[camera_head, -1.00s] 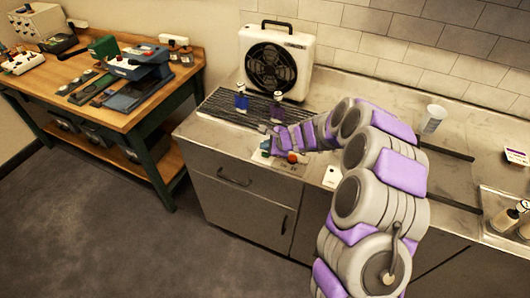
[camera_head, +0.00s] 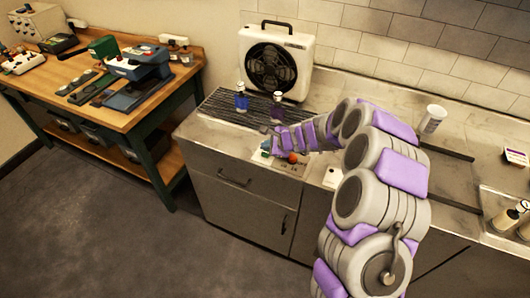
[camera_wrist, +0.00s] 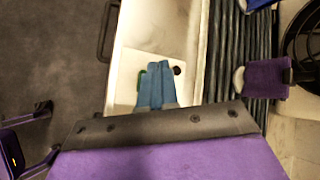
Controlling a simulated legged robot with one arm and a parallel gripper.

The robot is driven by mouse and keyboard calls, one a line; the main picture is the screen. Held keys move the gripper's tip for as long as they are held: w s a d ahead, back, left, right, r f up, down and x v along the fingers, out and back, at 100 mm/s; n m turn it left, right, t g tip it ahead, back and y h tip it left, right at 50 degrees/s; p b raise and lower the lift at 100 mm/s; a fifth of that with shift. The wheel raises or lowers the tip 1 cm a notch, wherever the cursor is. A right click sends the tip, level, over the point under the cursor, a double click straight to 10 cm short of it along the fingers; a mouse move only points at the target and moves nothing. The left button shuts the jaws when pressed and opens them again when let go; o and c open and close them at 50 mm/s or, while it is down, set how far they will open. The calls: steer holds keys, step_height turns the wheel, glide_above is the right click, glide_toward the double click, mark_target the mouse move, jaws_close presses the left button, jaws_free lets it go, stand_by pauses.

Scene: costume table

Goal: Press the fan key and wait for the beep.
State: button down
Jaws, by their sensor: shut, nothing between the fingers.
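The white key panel (camera_head: 296,168) lies near the counter's front edge, below the fan. The white fan (camera_head: 275,62) stands upright at the wall.
A dark ribbed mat (camera_head: 222,106) holds a blue bottle (camera_head: 241,98) and a purple bottle (camera_head: 277,108) close to my arm. A white cup (camera_head: 432,119) and a tray of bottles (camera_head: 490,205) are to the right. A wooden workbench (camera_head: 150,113) stands at left.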

steer(key=shift+d, duration=0.3)
steer(key=shift+a+f, duration=0.3)
steer(key=shift+f, duration=0.1)
steer(key=shift+d, duration=0.1)
steer(key=shift+f+b, duration=0.4)
steer(key=shift+b, duration=0.15)
stand_by(0.6)
steer(key=shift+r, duration=0.15)
steer(key=shift+d+r+p, duration=0.1)
steer(key=shift+r+p, duration=0.65)
steer(key=shift+p, duration=0.1)
